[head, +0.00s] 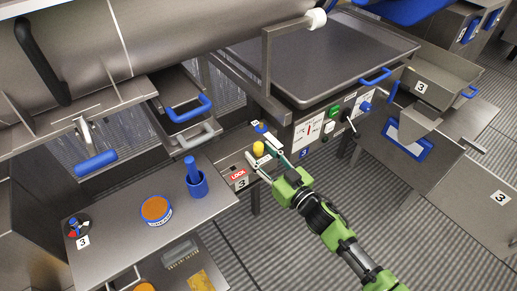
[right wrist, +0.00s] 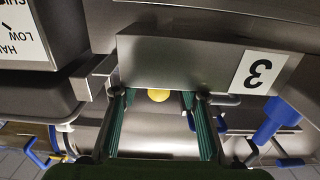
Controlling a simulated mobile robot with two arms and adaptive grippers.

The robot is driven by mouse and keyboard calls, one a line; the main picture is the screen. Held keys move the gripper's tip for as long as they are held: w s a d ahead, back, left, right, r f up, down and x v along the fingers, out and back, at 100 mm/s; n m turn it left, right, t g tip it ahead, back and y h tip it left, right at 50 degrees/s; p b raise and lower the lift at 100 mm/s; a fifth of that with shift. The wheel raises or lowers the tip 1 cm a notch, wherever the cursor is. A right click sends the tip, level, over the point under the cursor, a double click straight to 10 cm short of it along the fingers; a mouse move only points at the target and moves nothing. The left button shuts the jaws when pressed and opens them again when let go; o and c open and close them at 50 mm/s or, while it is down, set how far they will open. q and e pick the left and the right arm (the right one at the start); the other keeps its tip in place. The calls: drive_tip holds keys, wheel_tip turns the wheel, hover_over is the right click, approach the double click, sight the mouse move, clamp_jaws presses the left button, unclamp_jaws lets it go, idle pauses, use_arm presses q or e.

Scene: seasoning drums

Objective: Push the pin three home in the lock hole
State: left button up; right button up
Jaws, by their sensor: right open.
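The pin three appears to be the yellow knob (head: 258,149) standing on a small steel ledge beside the red LOCK label (head: 238,173). My right gripper (head: 261,155) is open, its two fingers on either side of the yellow knob. In the right wrist view the yellow knob (right wrist: 158,95) shows between the green-padded fingers, with a gap on both sides. The knob's shaft and the lock hole are hidden, so I cannot tell how deep it sits. My left gripper is not in view.
A small blue knob (head: 260,127) sits just behind on the same ledge. A control panel (head: 318,127) with switches stands to the right. Open floor lies in front.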

drive_tip(key=shift+x, duration=0.9)
drive_tip(key=shift+c, duration=0.3)
clamp_jaws()
